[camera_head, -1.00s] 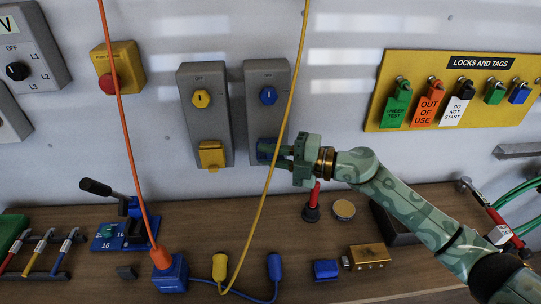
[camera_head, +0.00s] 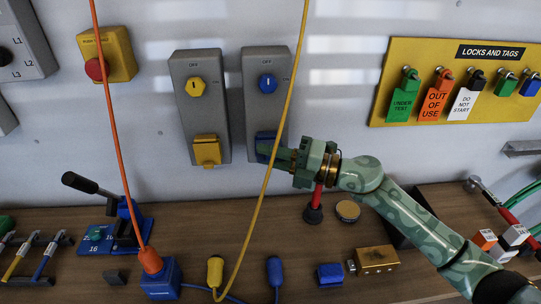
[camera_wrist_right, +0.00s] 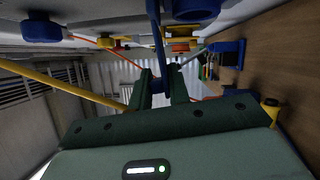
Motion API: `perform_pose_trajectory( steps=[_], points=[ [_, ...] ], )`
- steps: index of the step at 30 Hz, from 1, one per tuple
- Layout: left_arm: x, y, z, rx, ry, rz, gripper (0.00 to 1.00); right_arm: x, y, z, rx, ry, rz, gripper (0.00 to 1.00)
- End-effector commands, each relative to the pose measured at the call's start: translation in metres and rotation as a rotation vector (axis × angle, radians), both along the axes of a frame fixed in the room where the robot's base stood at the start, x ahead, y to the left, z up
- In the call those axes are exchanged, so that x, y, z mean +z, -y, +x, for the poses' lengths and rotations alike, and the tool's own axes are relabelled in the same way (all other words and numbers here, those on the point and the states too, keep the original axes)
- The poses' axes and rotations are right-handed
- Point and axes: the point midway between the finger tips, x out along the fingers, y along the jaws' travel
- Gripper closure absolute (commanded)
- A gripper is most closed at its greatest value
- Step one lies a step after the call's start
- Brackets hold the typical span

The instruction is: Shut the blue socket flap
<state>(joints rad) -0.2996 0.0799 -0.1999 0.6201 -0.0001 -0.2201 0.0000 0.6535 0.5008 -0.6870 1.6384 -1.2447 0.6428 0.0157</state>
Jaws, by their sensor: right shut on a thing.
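The blue socket flap (camera_head: 263,140) is low on the right-hand grey switch box (camera_head: 266,108), partly hidden by my gripper. My right gripper (camera_head: 278,153) reaches it from the right, at the box's lower part. In the right wrist view a thin blue part (camera_wrist_right: 157,45), seen edge-on and seemingly the flap, runs down between my fingers (camera_wrist_right: 162,86), which are shut on it. The flap's exact angle is hard to tell. A blue knob (camera_head: 267,83) sits above it on the same box. My left gripper is not in view.
A yellow cable (camera_head: 282,125) hangs in front of the right box, close to my gripper. The left grey box (camera_head: 201,120) has a yellow flap (camera_head: 207,150). An orange cable (camera_head: 111,125) hangs at left. A red-handled tool (camera_head: 313,205) and brass padlock (camera_head: 376,259) are on the bench.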

Motion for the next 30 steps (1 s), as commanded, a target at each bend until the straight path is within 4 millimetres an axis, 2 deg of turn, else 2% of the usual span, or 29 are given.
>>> perform_pose_trajectory(
  steps=[2, 3, 4, 5, 16, 20, 23, 30],
  points=[
    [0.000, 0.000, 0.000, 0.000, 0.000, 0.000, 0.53, 0.004, 0.000, 0.001, -0.002, 0.007, 0.003, 1.00],
    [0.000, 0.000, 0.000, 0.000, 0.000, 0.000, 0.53, 0.004, 0.000, 0.001, -0.002, 0.007, 0.003, 0.73],
    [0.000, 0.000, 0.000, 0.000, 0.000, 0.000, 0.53, 0.004, 0.000, 0.001, -0.002, 0.007, 0.003, 0.65],
    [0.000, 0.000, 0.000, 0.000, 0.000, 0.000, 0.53, 0.003, 0.000, 0.001, -0.002, 0.006, 0.002, 0.64],
    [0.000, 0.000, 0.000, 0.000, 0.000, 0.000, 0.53, 0.001, 0.000, 0.000, -0.001, 0.001, 0.001, 0.64],
    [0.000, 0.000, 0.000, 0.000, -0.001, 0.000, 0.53, 0.000, 0.007, -0.003, -0.001, 0.000, 0.000, 0.64],
    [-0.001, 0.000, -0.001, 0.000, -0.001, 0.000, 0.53, -0.002, 0.023, -0.009, -0.002, 0.001, -0.001, 0.64],
    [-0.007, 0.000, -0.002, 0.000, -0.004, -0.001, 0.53, -0.008, 0.083, -0.033, -0.003, -0.002, -0.003, 0.64]
  ],
)
